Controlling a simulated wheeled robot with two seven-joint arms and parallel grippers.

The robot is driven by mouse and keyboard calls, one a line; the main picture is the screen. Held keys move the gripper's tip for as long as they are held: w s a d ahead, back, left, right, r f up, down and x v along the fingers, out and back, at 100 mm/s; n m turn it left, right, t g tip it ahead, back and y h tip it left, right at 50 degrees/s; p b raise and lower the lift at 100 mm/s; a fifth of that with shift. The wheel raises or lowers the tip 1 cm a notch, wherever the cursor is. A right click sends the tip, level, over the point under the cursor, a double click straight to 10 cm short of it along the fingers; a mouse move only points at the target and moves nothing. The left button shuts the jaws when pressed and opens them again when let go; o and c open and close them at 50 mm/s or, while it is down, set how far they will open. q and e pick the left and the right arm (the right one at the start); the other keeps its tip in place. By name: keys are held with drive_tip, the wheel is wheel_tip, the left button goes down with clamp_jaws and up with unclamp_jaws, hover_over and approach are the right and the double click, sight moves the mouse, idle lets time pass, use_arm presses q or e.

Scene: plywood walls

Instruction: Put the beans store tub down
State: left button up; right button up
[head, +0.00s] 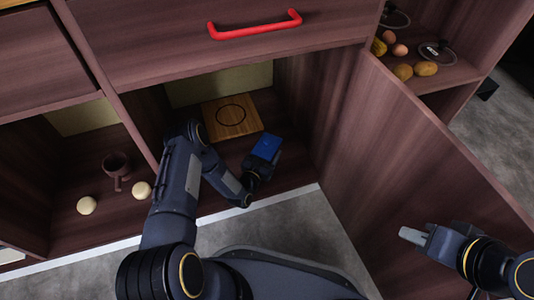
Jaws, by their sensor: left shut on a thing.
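A blue object, which looks like the beans store tub (267,146), is in the low open cabinet compartment. My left gripper (259,165) reaches in from the front and is shut on it. The tub is tilted in the picture, and its lower part is hidden by the gripper. I cannot tell whether it touches the shelf floor. A wooden board with a dark circle (213,123) lies behind it to the left. My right gripper (411,235) is outside, at the right by the open door, with nothing visible in it; its finger gap cannot be made out.
An open door panel (430,150) stands right of the compartment. A drawer with a red handle (256,29) is above. The left compartment holds a brown pot (116,164) and two pale round things (86,205). A right shelf holds several potatoes (425,68) and eggs (399,50).

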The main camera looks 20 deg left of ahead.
use_arm(q)
drive_tip(key=o, duration=1.4)
drive_tip(key=shift+f, duration=0.1)
drive_tip(key=shift+s+a+p, duration=0.25)
drive_tip(key=shift+s+p, duration=0.25)
drive_tip(key=shift+s, duration=0.75)
drive_tip(key=shift+s+a+p, duration=0.2)
drive_tip(key=shift+s+p, duration=0.3)
drive_tip(key=shift+s, duration=0.7)
drive_tip(key=shift+s+a+p, duration=0.25)
drive_tip(key=shift+s+p, duration=0.25)
drive_tip(key=shift+s, duration=0.75)
